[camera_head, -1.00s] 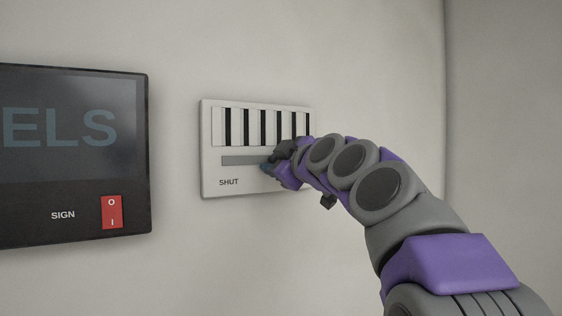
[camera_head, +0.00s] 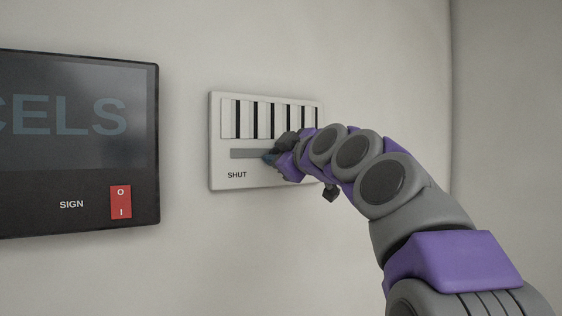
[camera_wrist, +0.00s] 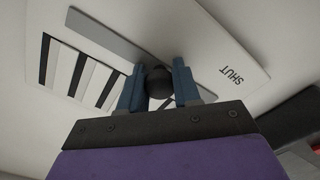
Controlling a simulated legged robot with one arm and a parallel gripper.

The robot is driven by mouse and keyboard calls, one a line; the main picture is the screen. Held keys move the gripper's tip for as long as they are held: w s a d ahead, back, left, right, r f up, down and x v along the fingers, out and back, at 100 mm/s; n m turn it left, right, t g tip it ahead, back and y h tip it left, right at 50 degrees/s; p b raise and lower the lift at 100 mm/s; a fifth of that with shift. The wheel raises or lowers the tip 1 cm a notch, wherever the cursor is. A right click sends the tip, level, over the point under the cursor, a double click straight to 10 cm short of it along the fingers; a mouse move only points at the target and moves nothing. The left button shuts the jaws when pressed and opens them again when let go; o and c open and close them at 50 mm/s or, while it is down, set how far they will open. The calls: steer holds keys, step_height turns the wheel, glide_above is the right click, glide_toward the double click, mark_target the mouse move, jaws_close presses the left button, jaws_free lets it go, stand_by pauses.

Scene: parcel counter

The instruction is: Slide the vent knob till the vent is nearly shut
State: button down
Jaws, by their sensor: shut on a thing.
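The vent (camera_head: 220,178) is a pale plate on the wall with upright slats, narrow dark gaps between them, and a grey slot below. The word SHUT is printed under the slot's left part. My gripper (camera_head: 270,157) is at the slot, right of that word, and hides the slot's right part. In the wrist view, the round dark vent knob (camera_wrist: 159,82) sits between the two blue fingers of my gripper (camera_wrist: 158,88), which is shut on it. The vent plate (camera_wrist: 205,50) with its slats and SHUT also shows there. My arm hides the knob in the head view.
A dark sign panel (camera_head: 60,180) with a red rocker switch (camera_head: 121,202) hangs on the wall left of the vent. Bare wall lies between them. A wall corner stands at the right.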

mark_target(248, 158)
steer(key=a+b, duration=0.1)
steer(key=a, duration=0.1)
steer(key=s+a+b, duration=0.2)
steer(key=a+b, duration=0.1)
steer(key=shift+s+a+f, duration=0.15)
steer(key=shift+a+f, duration=0.15)
steer(key=shift+f, duration=0.05)
steer(key=shift+d, duration=0.1)
steer(key=c, duration=1.1)
jaws_free()
steer(key=shift+s, duration=0.1)
steer(key=o, duration=0.3)
steer(key=shift+d+r, duration=0.2)
steer(key=shift+d, duration=0.2)
